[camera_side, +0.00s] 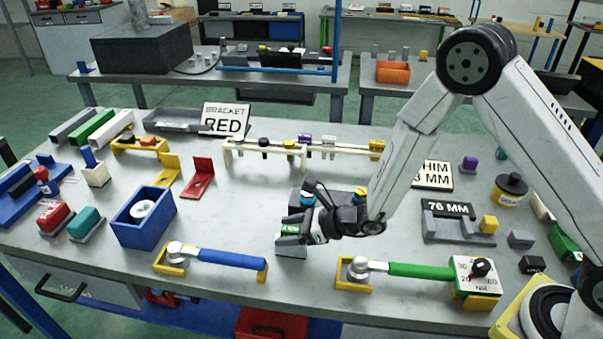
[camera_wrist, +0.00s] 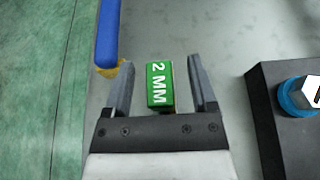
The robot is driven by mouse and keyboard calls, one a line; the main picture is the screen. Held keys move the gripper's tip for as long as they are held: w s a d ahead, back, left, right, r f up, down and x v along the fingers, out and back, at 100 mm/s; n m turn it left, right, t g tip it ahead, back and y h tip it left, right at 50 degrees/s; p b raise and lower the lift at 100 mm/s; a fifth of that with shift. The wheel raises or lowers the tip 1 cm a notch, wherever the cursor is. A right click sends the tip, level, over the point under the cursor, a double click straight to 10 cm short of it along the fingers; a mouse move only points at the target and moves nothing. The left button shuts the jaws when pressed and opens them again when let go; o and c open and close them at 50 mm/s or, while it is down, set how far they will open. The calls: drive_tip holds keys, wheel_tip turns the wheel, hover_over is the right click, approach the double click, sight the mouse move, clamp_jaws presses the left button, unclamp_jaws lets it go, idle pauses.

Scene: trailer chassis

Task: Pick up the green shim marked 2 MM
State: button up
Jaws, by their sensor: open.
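The green shim marked 2 MM (camera_wrist: 158,84) lies between the two open fingers of my gripper (camera_wrist: 160,88) in the wrist view, with a gap on each side. In the side view the green shim (camera_side: 292,229) shows small on top of a grey block (camera_side: 291,246), partly covered by my gripper (camera_side: 300,232). My gripper is low over the block, its fingers around the shim without visible contact. The far side of the shim is hidden in the side view.
A blue-handled wrench (camera_side: 226,258) lies left of the gripper, close by. A green-handled wrench (camera_side: 420,270) lies to the right. A dark block (camera_side: 327,197) with a blue-ringed bolt (camera_wrist: 305,95) stands close behind. A blue box (camera_side: 144,217) stands further left.

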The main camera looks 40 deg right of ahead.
sight(289, 228)
idle(0.4)
clamp_jaws()
drive_tip(key=shift+r, duration=0.1)
drive_tip(key=shift+r, duration=4.9)
